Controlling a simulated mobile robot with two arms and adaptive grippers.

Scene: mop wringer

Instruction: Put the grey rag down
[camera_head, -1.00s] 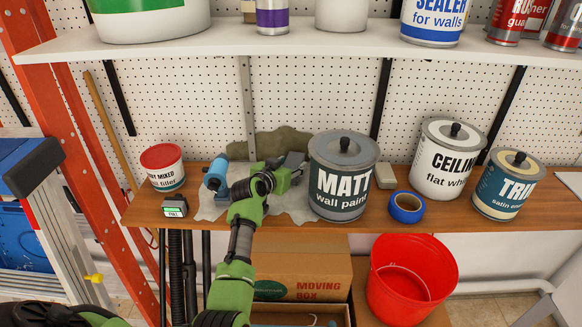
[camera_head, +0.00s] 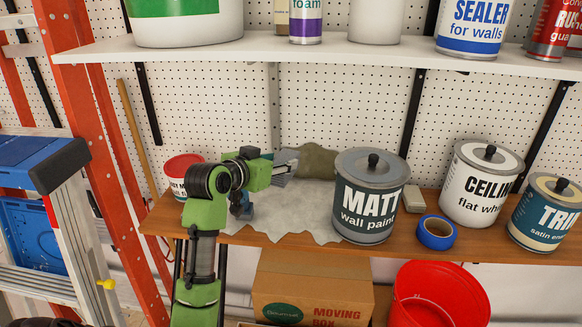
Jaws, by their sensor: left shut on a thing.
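The grey rag (camera_head: 285,216) is a light grey cloth spread over the wooden shelf (camera_head: 402,230), left of the MATT wall paint can (camera_head: 370,200). Its front edge hangs unevenly near the shelf's front edge. My left gripper (camera_head: 289,166) is over the rag's back part, shut; it appears to hold the rag there, though the grip itself is hard to make out. A blue object (camera_head: 240,208) by the rag's left side is mostly hidden by my left arm. My right gripper is not in view.
An olive cloth-like thing (camera_head: 318,160) is behind my gripper. A red-lidded tub (camera_head: 180,172) is at left, partly hidden. A blue tape roll (camera_head: 436,232), a CEILING can (camera_head: 482,185) and a TRIM can (camera_head: 545,212) stand at right. A white shelf (camera_head: 330,62) runs above.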

